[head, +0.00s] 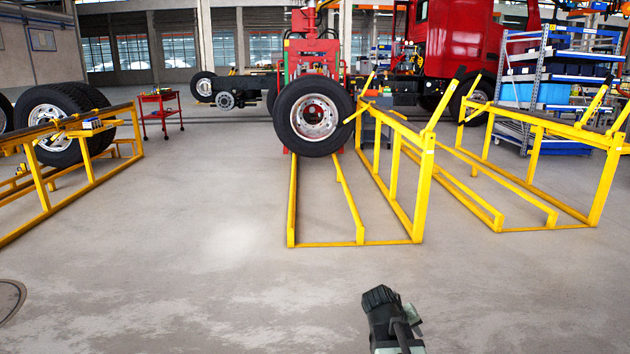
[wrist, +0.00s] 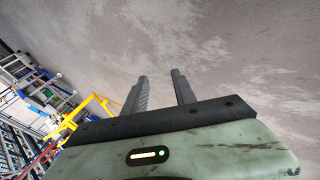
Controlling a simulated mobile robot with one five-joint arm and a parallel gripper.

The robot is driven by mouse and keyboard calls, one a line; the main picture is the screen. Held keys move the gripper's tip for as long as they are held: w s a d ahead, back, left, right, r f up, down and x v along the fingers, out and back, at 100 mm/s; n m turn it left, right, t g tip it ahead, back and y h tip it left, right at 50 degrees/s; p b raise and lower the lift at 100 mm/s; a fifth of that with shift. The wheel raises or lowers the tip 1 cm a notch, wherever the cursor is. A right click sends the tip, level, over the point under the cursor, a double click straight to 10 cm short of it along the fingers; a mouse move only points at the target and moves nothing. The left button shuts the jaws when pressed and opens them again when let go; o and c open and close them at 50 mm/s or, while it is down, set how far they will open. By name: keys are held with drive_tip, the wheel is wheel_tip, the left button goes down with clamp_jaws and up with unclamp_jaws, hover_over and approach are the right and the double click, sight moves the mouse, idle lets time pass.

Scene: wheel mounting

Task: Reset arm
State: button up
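My gripper (wrist: 159,84) shows in the wrist view with two dark fingers apart and bare floor between and beyond them. It is open and holds nothing. In the head view my arm's end (head: 385,312) is at the bottom, right of centre, over the grey floor and clear of the racks; its fingers cannot be made out there. A wheel with a black tyre and silver rim (head: 313,116) stands upright at the far end of the middle yellow rack (head: 326,243), in front of a red machine (head: 312,50).
Yellow racks stand at the left (head: 90,157) and right (head: 530,228). More wheels (head: 62,122) stand on the left. A red cart (head: 160,97), a blue-binned shelf (head: 540,92) and a red truck (head: 458,35) are farther back. The near floor is clear.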

drive_tip(key=s+a+f+m+g+y, duration=0.1)
drive_tip(key=s+a+f+g+y, duration=0.15)
drive_tip(key=s+a, duration=0.4)
drive_tip(key=s+a+f+g+y, duration=0.1)
drive_tip(key=s+a+f+y, duration=0.2)
drive_tip(key=a, duration=0.6)
wheel_tip(320, 180, up, 39)
drive_tip(key=p, duration=3.8)
drive_tip(key=shift+d+r+y, duration=0.15)
drive_tip(key=shift+d+y, duration=0.15)
drive_tip(key=shift+y, duration=0.15)
